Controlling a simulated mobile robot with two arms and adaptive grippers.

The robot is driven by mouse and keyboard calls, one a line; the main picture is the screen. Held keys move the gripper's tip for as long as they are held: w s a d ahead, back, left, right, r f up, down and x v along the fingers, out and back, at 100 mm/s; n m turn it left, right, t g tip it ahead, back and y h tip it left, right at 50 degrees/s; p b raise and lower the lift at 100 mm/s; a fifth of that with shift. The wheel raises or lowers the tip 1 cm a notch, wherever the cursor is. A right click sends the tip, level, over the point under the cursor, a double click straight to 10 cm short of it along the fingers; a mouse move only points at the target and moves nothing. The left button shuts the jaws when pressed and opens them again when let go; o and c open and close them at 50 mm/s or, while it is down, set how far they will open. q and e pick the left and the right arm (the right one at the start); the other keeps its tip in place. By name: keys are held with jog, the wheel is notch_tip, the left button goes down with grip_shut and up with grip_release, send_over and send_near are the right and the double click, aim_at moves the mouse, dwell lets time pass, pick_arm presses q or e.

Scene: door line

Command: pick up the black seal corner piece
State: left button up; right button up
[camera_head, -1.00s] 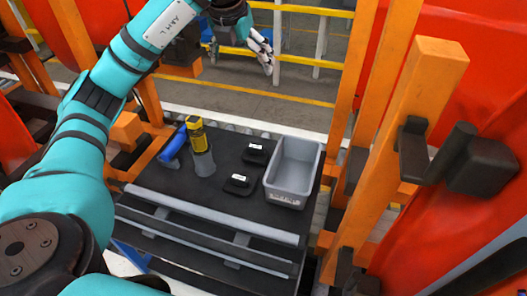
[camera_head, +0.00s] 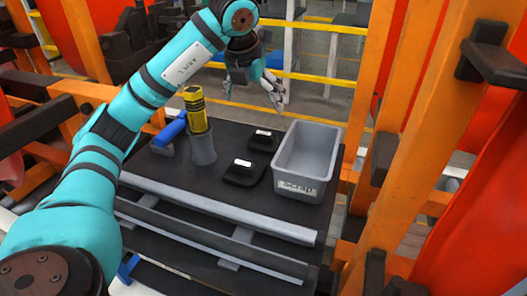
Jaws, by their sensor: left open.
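Two black pieces with white labels lie on the dark cart top. One black piece (camera_head: 244,172) is nearer, and the other black piece (camera_head: 263,141) is just behind it to the right; I cannot tell which is the seal corner piece. Both lie flat and apart from any gripper. My left gripper (camera_head: 253,98) hangs above and beyond the far edge of the cart top, fingers spread and empty. My right gripper is not in view.
A grey bin (camera_head: 307,163) stands right of the black pieces and looks empty. A yellow and black tool (camera_head: 195,108) stands in a grey holder (camera_head: 203,148), with a blue roller-like tool (camera_head: 170,130) to its left. Orange posts (camera_head: 427,130) rise at right.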

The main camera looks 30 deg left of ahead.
aim_at(264, 133)
pick_arm(q)
jog(key=p+x, duration=0.2)
jog(key=x, duration=0.9)
jog(key=shift+w+f, duration=0.1)
jog(key=p+x, duration=0.2)
jog(key=x, duration=0.3)
jog(key=shift+w+d, duration=0.1)
jog(key=shift+w, duration=0.1)
jog(key=shift+w+f, duration=0.1)
jog(key=c, duration=1.1)
notch_tip(264, 133, up, 10)
jog(key=shift+r+b, duration=0.1)
jog(key=shift+b, duration=0.9)
jog(key=o, duration=0.6)
jog(key=shift+c, duration=0.2)
jog(key=c, duration=0.7)
jog(key=shift+o, duration=0.2)
